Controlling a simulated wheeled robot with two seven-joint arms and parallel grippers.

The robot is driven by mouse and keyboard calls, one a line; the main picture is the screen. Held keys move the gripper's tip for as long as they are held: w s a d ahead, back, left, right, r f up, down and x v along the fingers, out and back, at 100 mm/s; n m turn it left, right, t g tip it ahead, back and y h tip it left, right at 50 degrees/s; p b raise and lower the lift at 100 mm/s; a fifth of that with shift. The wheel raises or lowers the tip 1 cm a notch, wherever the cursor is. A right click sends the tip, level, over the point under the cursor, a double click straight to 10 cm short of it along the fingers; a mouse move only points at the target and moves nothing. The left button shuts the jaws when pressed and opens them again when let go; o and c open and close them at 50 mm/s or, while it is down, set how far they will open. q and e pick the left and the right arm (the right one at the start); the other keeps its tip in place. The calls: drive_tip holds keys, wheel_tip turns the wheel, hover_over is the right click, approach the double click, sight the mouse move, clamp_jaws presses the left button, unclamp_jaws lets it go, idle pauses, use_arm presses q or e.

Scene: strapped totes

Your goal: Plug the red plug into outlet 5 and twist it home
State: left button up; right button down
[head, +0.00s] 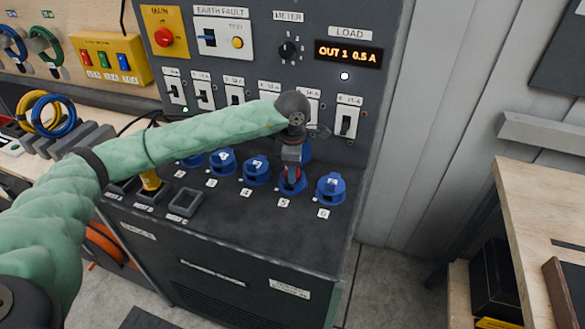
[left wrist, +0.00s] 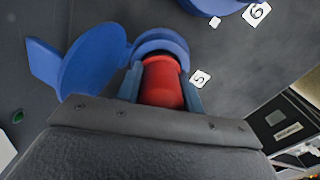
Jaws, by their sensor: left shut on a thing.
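The red plug (left wrist: 162,84) is held between the fingers of my left gripper (left wrist: 161,95), which is shut on it. In the left wrist view the plug's front end is at the blue ring of outlet 5 (left wrist: 160,42), whose blue lid (left wrist: 92,62) stands open to the left. Whether the plug is fully seated or twisted cannot be told. In the head view my left gripper (head: 291,172) points down over outlet 5 (head: 292,187), hiding most of the plug. The label 5 is just below it. My right gripper is not in view.
Closed blue outlet 6 (head: 330,188) is close on the right and blue outlet 4 (head: 256,169) on the left. The upright panel with switches (head: 348,118) rises behind. A wooden bench (head: 535,200) stands at the right.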

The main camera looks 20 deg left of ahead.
use_arm(q)
drive_tip(key=shift+f, duration=0.2)
drive_tip(key=o, duration=1.1)
drive_tip(key=shift+o, duration=0.2)
